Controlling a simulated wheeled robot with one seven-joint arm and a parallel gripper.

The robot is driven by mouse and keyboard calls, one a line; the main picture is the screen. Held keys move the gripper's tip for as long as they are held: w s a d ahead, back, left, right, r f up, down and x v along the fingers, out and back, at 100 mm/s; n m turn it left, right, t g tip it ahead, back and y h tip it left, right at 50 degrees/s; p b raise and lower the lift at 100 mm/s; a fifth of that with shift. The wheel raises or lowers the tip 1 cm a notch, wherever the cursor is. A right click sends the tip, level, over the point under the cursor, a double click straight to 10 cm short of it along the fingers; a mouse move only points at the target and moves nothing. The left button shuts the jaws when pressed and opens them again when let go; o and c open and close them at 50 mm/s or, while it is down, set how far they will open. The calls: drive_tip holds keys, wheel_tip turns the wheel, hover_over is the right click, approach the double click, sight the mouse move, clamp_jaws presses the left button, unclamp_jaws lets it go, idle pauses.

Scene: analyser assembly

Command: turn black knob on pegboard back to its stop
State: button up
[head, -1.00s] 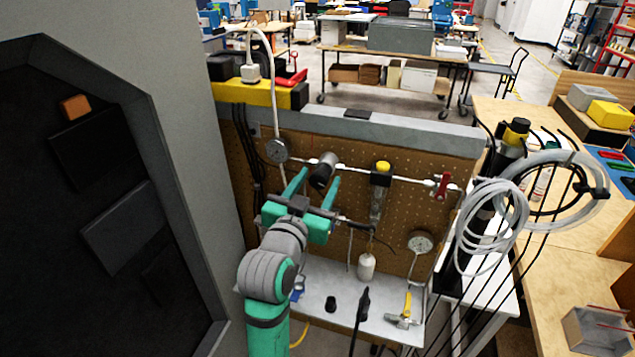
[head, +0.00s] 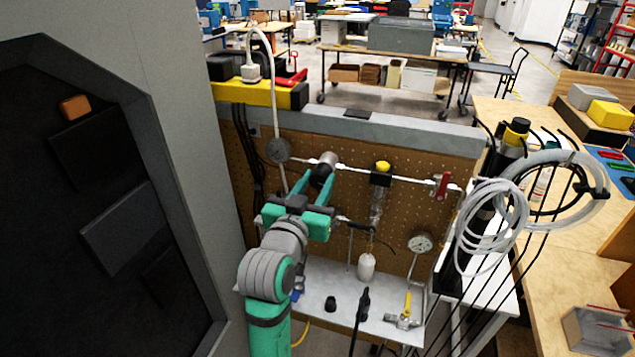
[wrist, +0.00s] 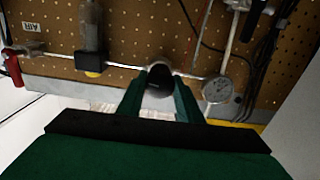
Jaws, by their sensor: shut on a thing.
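The black knob (wrist: 159,82) sits on the white pipe that runs across the brown pegboard (head: 410,212). In the head view the knob (head: 322,172) shows at the upper left of the board, with a grey cap end at its top. My gripper (head: 318,178) has its teal fingers closed around the knob, one on each side. In the wrist view my gripper (wrist: 160,88) holds the knob between its two green fingertips. Any mark on the knob showing its turn is too dark to read.
A round gauge (head: 278,150) is just left of the knob. A yellow-topped valve (head: 381,174) and a red handle (head: 441,186) are on the same pipe to the right. A grey cabinet wall (head: 180,130) stands close on the left. A grey shelf (head: 335,283) with loose parts lies below.

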drive_tip(key=n, duration=0.5)
drive_tip(key=shift+d, duration=0.1)
drive_tip(key=n, duration=0.4)
drive_tip(key=shift+n, duration=0.4)
drive_tip(key=n, duration=0.5)
drive_tip(key=shift+n, duration=2.5)
drive_tip(key=o, duration=1)
drive_tip(key=shift+o, duration=0.2)
drive_tip(key=shift+s, duration=0.1)
drive_tip(key=v, duration=1)
drive_tip(key=shift+s+a, duration=0.25)
drive_tip(key=shift+s, duration=0.05)
